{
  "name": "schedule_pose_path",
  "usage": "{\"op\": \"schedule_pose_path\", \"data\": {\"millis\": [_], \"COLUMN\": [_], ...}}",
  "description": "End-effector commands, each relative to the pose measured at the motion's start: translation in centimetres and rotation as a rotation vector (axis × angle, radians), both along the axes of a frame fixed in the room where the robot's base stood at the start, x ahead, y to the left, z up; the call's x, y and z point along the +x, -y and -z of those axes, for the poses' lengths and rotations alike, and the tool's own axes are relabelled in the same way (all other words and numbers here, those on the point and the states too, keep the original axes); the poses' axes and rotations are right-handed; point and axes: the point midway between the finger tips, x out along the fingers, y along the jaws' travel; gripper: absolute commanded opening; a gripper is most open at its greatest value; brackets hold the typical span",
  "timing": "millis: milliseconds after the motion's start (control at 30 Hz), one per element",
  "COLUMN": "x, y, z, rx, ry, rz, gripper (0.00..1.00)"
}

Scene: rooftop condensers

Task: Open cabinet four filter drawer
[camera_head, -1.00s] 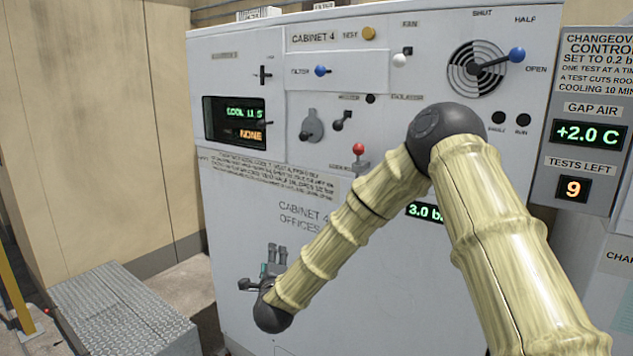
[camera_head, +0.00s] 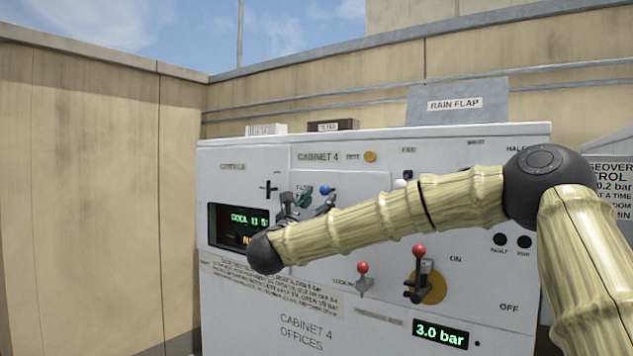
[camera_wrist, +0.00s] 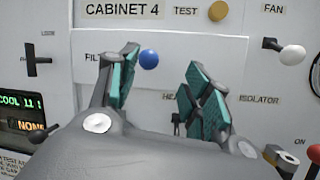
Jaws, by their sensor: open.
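Cabinet four (camera_head: 450,145) is a white cabinet labelled CABINET 4, facing me. Its filter drawer (camera_wrist: 215,48) is a pale panel below that label, and it looks flush with the front. A blue ball knob (camera_wrist: 149,59) stands on the drawer beside the partly hidden FILTER label; it also shows in the head view (camera_head: 326,190). My gripper (camera_wrist: 160,85) has green-padded fingers spread apart and empty. In the wrist view the knob appears between the fingers, near the left fingertip. I cannot tell whether they touch.
A white fan knob (camera_wrist: 292,54) and a yellow test button (camera_wrist: 218,11) are close to the drawer. Red-knobbed levers (camera_head: 419,252) stick out lower on the cabinet. A lit display (camera_head: 240,228) is at left. A rain flap panel (camera_head: 455,104) stands behind.

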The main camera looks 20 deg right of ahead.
Motion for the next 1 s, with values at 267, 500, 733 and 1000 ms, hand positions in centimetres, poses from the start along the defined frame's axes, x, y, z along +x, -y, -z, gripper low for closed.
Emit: {"op": "schedule_pose_path", "data": {"millis": [267, 500, 733, 1000], "x": [4.4, 6.9, 7.7, 7.2], "y": [0.9, 1.1, 1.1, 1.9], "z": [-1.7, -2.1, -2.1, -2.2], "rx": [-0.016, -0.027, -0.029, -0.025], "ry": [-0.008, -0.015, -0.017, -0.014], "rz": [0.000, 0.001, -0.002, -0.001], "gripper": [0.49, 0.49, 0.49, 0.38]}}
